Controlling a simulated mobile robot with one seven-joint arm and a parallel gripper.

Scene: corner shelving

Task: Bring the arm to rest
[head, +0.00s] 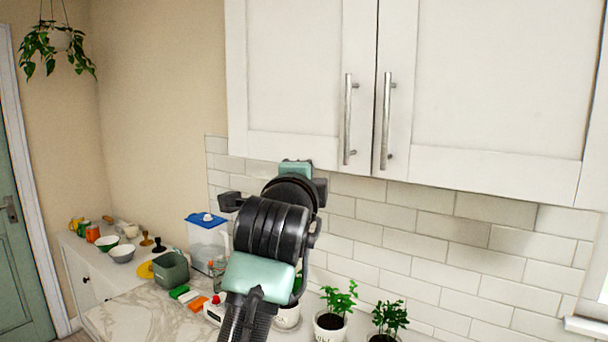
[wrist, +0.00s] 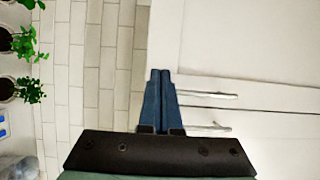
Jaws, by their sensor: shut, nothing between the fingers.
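My gripper (wrist: 160,76) shows in the wrist view with its two blue fingers together and nothing between them. It is in front of the white wall cabinet (wrist: 250,50) and the tiled wall, close to the two bar handles. In the head view my arm rises in the middle, and its end is near the lower edge of the cabinet (head: 300,70). The fingers are hidden behind the arm there. Both cabinet doors look shut.
Potted plants (head: 333,310) stand on the counter below, right of my arm. A blue-lidded container (head: 207,240), a grey-green bin (head: 171,270) and bowls (head: 122,253) are at the left. A hanging plant (head: 55,45) is at the upper left. Open air lies left of the cabinet.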

